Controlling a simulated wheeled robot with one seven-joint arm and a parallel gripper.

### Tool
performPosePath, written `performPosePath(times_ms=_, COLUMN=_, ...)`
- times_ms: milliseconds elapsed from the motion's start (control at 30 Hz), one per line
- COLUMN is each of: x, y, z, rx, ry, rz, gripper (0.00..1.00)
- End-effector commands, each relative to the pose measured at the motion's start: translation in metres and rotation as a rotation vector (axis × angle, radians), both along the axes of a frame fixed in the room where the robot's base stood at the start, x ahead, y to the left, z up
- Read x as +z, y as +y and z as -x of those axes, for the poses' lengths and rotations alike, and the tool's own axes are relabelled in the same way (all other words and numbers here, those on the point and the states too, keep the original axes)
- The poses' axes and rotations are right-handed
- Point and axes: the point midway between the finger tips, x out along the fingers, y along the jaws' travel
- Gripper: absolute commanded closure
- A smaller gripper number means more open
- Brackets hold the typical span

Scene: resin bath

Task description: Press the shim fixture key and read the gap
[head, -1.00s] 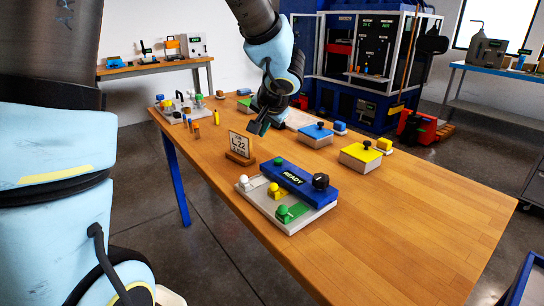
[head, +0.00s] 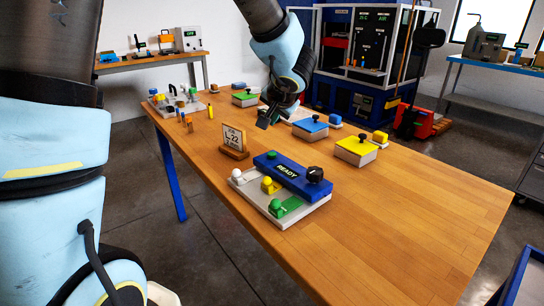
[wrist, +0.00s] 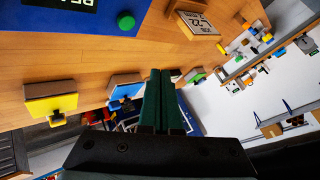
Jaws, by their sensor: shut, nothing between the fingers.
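The fixture is a blue block (head: 299,182) on a light grey base (head: 283,222), with a lit display reading READY (head: 286,172). A round green key (head: 271,155) sits on its far left end, and a black knob (head: 315,174) on its right end.
A wooden sign (head: 234,139) reading 22 stands left of the fixture. Yellow-topped (head: 356,150) and blue-topped (head: 311,127) blocks lie farther back. Small pegs (head: 188,122) stand at the far left. The table's right front (head: 420,230) is clear.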

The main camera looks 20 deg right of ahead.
Motion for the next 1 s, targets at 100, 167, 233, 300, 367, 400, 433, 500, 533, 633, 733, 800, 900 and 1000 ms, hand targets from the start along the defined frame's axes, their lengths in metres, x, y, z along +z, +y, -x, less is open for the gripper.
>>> performPosePath(times_ms=100, x=-0.02, y=0.0, z=0.0, rx=-0.001, ry=0.002, rz=-0.002, gripper=1.0)
performPosePath(times_ms=167, x=-0.028, y=0.001, z=0.0, rx=0.0, ry=0.003, rz=-0.002, gripper=1.0)
performPosePath(times_ms=233, x=-0.038, y=0.001, z=0.0, rx=0.001, ry=0.002, rz=-0.002, gripper=1.0)
performPosePath(times_ms=300, x=-0.048, y=0.0, z=0.0, rx=0.0, ry=0.001, rz=-0.003, gripper=1.0)
performPosePath(times_ms=367, x=-0.057, y=0.0, z=0.0, rx=0.001, ry=-0.001, rz=0.0, gripper=1.0)
performPosePath(times_ms=400, x=-0.061, y=0.0, z=0.0, rx=0.0, ry=-0.001, rz=0.0, gripper=1.0)
performPosePath(times_ms=433, x=-0.064, y=0.0, z=0.0, rx=0.001, ry=-0.001, rz=0.001, gripper=1.0)
performPosePath(times_ms=500, x=-0.069, y=0.0, z=0.0, rx=0.001, ry=-0.001, rz=0.0, gripper=1.0)
performPosePath(times_ms=533, x=-0.07, y=0.0, z=0.0, rx=0.001, ry=0.0, rz=0.001, gripper=1.0)
performPosePath(times_ms=633, x=-0.073, y=0.0, z=0.0, rx=-0.001, ry=0.0, rz=-0.001, gripper=1.0)
performPosePath(times_ms=733, x=-0.073, y=0.0, z=0.0, rx=-0.001, ry=0.0, rz=-0.001, gripper=1.0)
performPosePath(times_ms=800, x=-0.072, y=0.0, z=0.0, rx=-0.001, ry=0.0, rz=-0.001, gripper=1.0)
performPosePath(times_ms=900, x=-0.072, y=0.0, z=0.0, rx=-0.001, ry=0.0, rz=-0.001, gripper=1.0)
performPosePath(times_ms=1000, x=-0.071, y=0.0, z=0.0, rx=0.0, ry=0.0, rz=0.0, gripper=1.0)
